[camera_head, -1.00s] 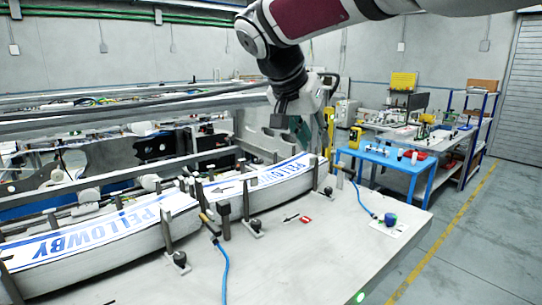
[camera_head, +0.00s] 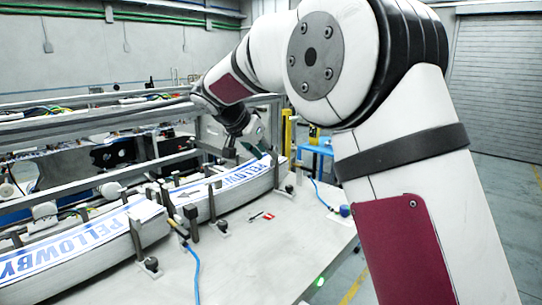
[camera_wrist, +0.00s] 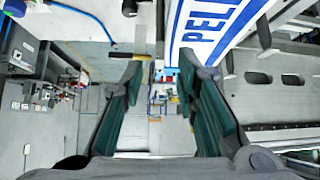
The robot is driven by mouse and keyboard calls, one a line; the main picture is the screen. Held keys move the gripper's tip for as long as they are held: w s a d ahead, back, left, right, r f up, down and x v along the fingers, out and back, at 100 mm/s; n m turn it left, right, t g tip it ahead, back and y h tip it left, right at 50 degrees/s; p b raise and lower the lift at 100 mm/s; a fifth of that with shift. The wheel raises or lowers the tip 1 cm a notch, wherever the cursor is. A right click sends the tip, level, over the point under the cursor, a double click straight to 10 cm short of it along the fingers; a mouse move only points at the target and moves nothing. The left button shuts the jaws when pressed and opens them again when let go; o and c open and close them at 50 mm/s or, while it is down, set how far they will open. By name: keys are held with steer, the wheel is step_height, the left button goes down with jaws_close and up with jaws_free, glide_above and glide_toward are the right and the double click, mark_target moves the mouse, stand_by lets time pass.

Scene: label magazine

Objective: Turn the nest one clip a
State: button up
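Two curved stacks of PELLOWBY labels stand on edge between posts, a near stack (camera_head: 75,247) and a far stack (camera_head: 222,196). A yellow-tipped lever (camera_head: 177,229) sits at a post near the gap between them. I cannot tell which fitting is clip a. My gripper (camera_head: 254,133) is above the far end of the far stack in the head view, partly hidden. In the wrist view my gripper (camera_wrist: 162,72) has its two green-padded fingers wide apart with nothing between them. A label stack (camera_wrist: 207,28) and a yellow-handled lever (camera_wrist: 122,56) lie beyond the fingertips.
Black knobs (camera_head: 222,225) stand along the front of the stacks. A blue hose (camera_head: 196,275) crosses the pale bench (camera_head: 245,265). A red-and-white piece (camera_head: 266,216) lies on it. Metal rails (camera_head: 90,132) run behind the stacks. My arm hides much of the right side.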

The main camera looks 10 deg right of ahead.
steer(key=shift+p+x, duration=0.3)
steer(key=shift+x, duration=1.65)
steer(key=shift+c, duration=0.5)
jaws_close()
steer(key=shift+r, duration=0.1)
